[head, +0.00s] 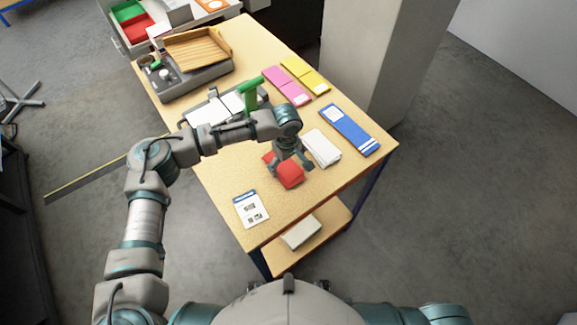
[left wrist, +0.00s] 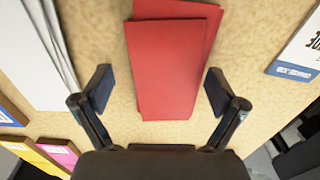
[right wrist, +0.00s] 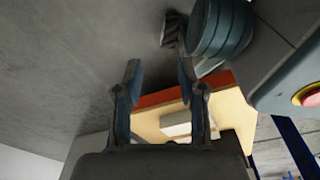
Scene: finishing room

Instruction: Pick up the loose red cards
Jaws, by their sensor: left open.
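The loose red cards (head: 290,177) lie on the wooden table, a small overlapping pile with edges out of line. In the left wrist view the red cards (left wrist: 168,68) sit between and beyond the fingertips, one card offset behind the top one. My left gripper (head: 290,166) is above them with its fingers spread on either side, and it holds nothing. It also shows in the left wrist view (left wrist: 158,89). The gripper hides part of the cards in the head view. My right gripper (right wrist: 159,75) shows only in its own wrist view, fingers apart and empty, away from the tabletop.
A white stack (head: 322,148) lies just right of the red cards, with a blue pack (head: 349,130) beyond. Pink (head: 287,86) and yellow (head: 305,75) packs lie farther back. A printed sheet (head: 251,209) lies near the front left. A wooden tray (head: 197,49) stands at the back.

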